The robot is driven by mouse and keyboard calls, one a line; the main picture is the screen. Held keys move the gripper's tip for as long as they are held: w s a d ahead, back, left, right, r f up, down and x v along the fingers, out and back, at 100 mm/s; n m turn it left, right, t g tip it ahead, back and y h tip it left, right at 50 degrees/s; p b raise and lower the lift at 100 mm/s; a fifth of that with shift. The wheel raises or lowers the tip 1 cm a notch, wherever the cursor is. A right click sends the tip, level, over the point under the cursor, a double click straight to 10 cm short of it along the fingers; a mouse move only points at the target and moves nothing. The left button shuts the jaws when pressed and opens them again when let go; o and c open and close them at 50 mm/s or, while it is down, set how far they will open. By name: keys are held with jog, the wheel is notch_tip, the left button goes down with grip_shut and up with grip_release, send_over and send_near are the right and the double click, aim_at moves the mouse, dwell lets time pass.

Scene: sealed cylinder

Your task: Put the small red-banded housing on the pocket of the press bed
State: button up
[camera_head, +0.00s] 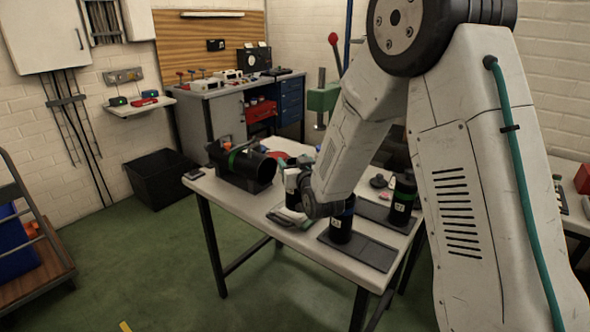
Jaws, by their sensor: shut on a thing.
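My arm reaches down over the near table, and my gripper (309,200) is partly in view at its end, low over the tabletop. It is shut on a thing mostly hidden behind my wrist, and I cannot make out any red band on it. A black-and-white object (292,181) shows just left of my wrist. A black cylinder with a blue band (341,224) stands upright on a dark plate (372,254). A black cylinder with a green band (403,199) stands farther right. I cannot pick out the press bed's pocket.
A green press with a red-knobbed lever (325,97) stands behind. A black bin (158,178) is on the floor.

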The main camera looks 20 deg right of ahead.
jog(key=w+f, duration=0.3)
jog(key=shift+w+d+f, duration=0.25)
jog(key=shift+w+f, duration=0.1)
jog(key=shift+f, duration=0.05)
jog(key=o, duration=1.7)
jog(key=shift+f, duration=0.15)
